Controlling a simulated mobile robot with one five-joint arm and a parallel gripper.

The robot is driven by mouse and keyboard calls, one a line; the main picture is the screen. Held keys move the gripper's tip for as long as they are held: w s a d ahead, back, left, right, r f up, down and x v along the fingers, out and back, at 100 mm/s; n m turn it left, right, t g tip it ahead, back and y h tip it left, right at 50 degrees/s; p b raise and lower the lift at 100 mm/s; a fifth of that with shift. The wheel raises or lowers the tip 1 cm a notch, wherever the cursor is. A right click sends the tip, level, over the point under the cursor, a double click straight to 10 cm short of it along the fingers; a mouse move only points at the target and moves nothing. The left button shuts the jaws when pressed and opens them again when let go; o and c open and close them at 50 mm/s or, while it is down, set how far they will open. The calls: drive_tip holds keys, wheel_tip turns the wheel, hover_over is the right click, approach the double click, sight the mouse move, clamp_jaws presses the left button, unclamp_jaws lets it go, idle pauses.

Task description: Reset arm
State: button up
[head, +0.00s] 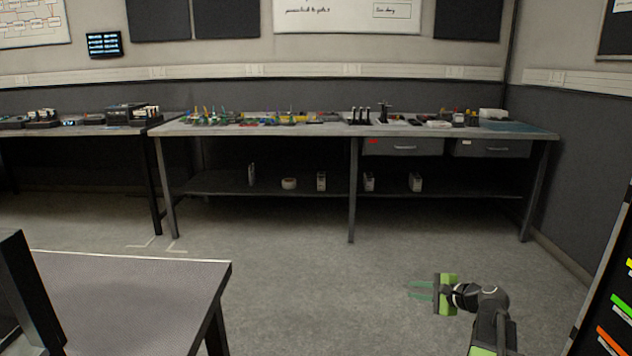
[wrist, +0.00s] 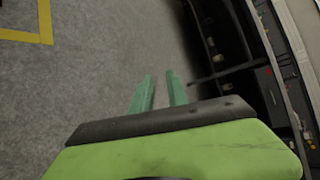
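My gripper (head: 421,290) is at the lower right of the head view, on my green and black arm, out over bare floor. Its two teal fingers point left in that view. In the wrist view the fingers (wrist: 159,92) stand apart with a gap between them, and only floor shows in the gap. The gripper is open and empty. It touches nothing that I can see.
A long workbench (head: 350,130) with tools, drawers and a lower shelf stands along the back wall. A grey table (head: 130,300) is at the lower left. A dark rack (head: 610,300) with coloured labels is at the right edge. The floor (head: 310,270) between is clear.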

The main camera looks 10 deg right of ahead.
drive_tip(key=a+f+n+g+y+p, duration=0.2)
drive_tip(key=a+n+g+p, duration=0.35)
drive_tip(key=a, duration=2.35)
drive_tip(key=s+a+f+n+g+h, duration=0.3)
drive_tip(key=s+a+n+g+h, duration=0.15)
drive_tip(key=s+a+n, duration=0.45)
drive_tip(key=s+d+f+n+g+h, duration=0.1)
drive_tip(key=s+d+n+g+h, duration=0.15)
drive_tip(key=d, duration=0.45)
wheel_tip(320, 180, up, 38)
drive_tip(key=n+p, duration=0.1)
drive_tip(key=p, duration=3.7)
drive_tip(key=shift+s+t+p, duration=0.2)
drive_tip(key=shift+t+p, duration=0.15)
drive_tip(key=shift+a+f, duration=0.1)
